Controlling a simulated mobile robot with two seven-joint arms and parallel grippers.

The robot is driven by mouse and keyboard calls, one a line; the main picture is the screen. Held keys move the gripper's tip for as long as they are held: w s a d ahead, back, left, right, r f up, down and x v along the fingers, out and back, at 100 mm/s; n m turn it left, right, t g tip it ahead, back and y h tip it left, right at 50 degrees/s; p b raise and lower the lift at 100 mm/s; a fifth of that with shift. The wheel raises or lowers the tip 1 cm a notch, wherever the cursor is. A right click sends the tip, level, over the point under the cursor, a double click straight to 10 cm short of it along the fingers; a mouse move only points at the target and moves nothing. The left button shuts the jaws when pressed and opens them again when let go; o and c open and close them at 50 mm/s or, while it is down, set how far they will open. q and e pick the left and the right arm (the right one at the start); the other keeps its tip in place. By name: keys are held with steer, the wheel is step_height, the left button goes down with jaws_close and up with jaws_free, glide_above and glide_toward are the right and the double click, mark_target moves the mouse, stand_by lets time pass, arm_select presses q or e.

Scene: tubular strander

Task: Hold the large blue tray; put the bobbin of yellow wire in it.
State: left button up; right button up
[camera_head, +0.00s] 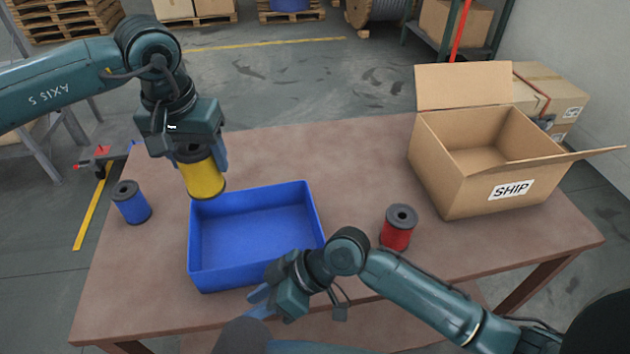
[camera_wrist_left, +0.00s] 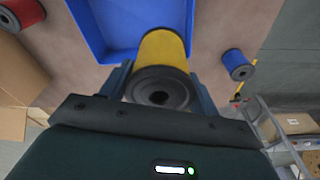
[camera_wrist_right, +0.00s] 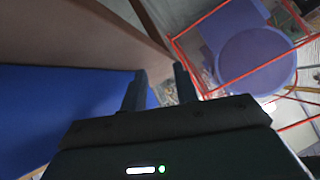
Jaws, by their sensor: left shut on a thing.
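The large blue tray (camera_head: 250,238) sits empty on the brown table, left of centre. My left gripper (camera_head: 200,165) is shut on the bobbin of yellow wire (camera_head: 203,177), holding it upright with its dark flange up, at the tray's back left corner. In the left wrist view the yellow bobbin (camera_wrist_left: 163,52) sits between the fingers, with the tray (camera_wrist_left: 105,28) beyond it. My right gripper (camera_head: 262,298) is at the tray's front wall. In the right wrist view its fingers (camera_wrist_right: 162,88) are apart, beside the blue tray (camera_wrist_right: 60,115); I cannot tell whether they touch it.
A blue bobbin (camera_head: 131,202) stands left of the tray and a red bobbin (camera_head: 398,227) right of it. An open cardboard box (camera_head: 470,185) marked SHIP stands at the table's right. The table's back middle is clear.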

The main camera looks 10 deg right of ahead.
step_height(320, 180, up, 4)
steer(key=w+f+n+g+h, duration=0.1)
steer(key=w+n+h, duration=0.15)
steer(key=n, duration=0.45)
step_height(320, 180, up, 7)
steer(key=n+t+h, duration=0.1)
steer(key=n+h, duration=0.7)
steer(key=n, duration=0.8)
glide_above(315, 222)
steer(key=w, duration=0.1)
steer(key=shift+f, duration=0.1)
step_height(315, 222, down, 12)
steer(key=shift+d+r, duration=0.1)
steer(key=shift+c, duration=0.5)
jaws_close()
